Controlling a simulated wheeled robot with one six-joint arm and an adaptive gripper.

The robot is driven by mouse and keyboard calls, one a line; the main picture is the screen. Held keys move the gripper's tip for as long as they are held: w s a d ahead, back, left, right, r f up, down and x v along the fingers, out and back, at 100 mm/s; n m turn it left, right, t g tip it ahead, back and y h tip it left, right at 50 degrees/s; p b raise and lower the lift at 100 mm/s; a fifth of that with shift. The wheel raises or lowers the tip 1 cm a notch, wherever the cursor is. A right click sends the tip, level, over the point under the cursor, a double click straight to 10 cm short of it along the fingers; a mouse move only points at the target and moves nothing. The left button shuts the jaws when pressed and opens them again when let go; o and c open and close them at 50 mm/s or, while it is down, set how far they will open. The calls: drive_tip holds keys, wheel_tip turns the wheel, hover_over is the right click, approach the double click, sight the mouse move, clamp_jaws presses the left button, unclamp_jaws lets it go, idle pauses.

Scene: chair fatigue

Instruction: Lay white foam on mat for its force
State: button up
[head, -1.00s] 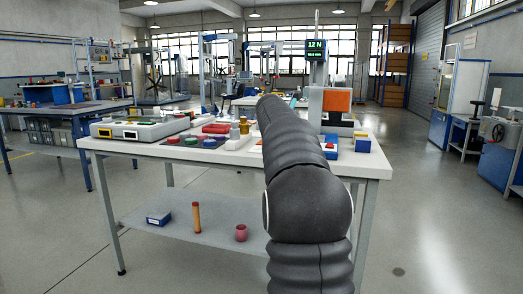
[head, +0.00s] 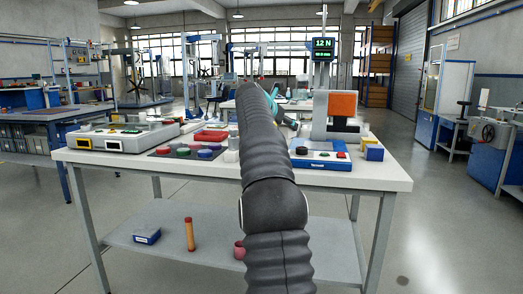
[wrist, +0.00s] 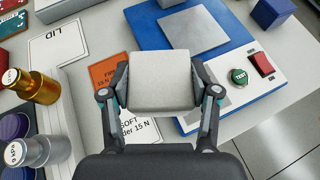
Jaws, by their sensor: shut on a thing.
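My gripper (wrist: 161,84) is shut on the white foam (wrist: 160,80), a pale square block between its two fingers. Beneath it lie an orange mat (wrist: 103,76), its word partly covered and starting "FIR", and a white mat (wrist: 140,130) reading "SOFT" and "der 15 N". The foam overlaps both in the wrist view; its height above them is hard to tell. The tester's blue base (wrist: 147,35) with a grey plate (wrist: 196,29) is just beyond. In the head view its display (head: 322,44) reads 12 N, and my arm hides the foam.
A blue block (wrist: 272,11) sits at upper right. Floor lies beyond the table's right edge.

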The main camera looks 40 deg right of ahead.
drive_tip(key=w+a+f, duration=0.4)
drive_tip(key=shift+w+a+f, duration=0.2)
drive_tip(key=shift+w+a, duration=0.2)
drive_tip(key=shift+f, duration=1.95)
drive_tip(key=shift+f, duration=0.1)
drive_tip(key=o, duration=1.3)
drive_tip(key=v, duration=1.2)
drive_tip(key=shift+a, duration=0.1)
